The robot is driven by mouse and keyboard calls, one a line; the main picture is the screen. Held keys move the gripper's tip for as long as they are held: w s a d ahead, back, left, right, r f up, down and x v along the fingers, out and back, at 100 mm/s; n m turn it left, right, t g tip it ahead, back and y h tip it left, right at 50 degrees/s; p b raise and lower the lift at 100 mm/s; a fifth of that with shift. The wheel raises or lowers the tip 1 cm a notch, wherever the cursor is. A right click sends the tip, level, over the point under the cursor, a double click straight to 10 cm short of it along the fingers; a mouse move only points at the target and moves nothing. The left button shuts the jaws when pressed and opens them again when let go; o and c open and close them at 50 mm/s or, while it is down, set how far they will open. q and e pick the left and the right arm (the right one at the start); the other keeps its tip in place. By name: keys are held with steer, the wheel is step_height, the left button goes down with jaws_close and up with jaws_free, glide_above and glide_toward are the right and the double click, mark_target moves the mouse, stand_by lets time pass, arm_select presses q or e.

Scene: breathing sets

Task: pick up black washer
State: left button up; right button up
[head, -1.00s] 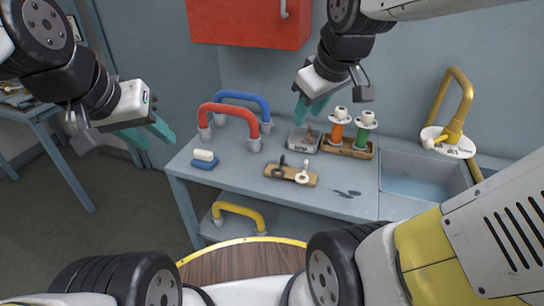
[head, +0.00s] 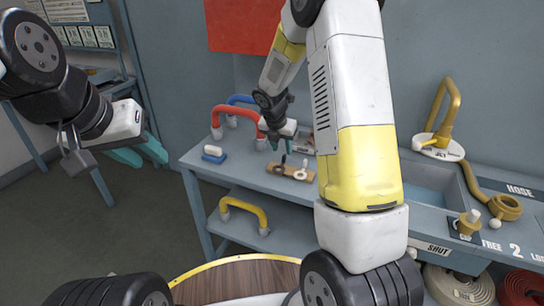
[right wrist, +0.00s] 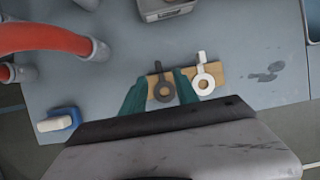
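The black washer (right wrist: 164,91) is a dark ring with a short tab, on a small wooden block on the bench. It also shows in the head view (head: 283,160). The white washer (right wrist: 203,82) is beside it on the same wooden block (right wrist: 223,69). My right gripper (right wrist: 160,90) is open, with its green fingers on either side of the black washer in the right wrist view. I cannot tell how far above the block the fingertips are. My left gripper (head: 141,154) is open and empty, away from the bench at the left.
A red handle (head: 236,112) and a blue and white block (head: 214,153) are on the bench left of the wooden block. A grey metal box (right wrist: 163,8) stands behind the washers. A sink (head: 428,178) lies to the right. Bare bench surrounds the wooden block.

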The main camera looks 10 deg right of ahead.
mark_target(284, 156)
steer(key=x, duration=0.6)
steer(key=shift+w, duration=0.15)
jaws_close()
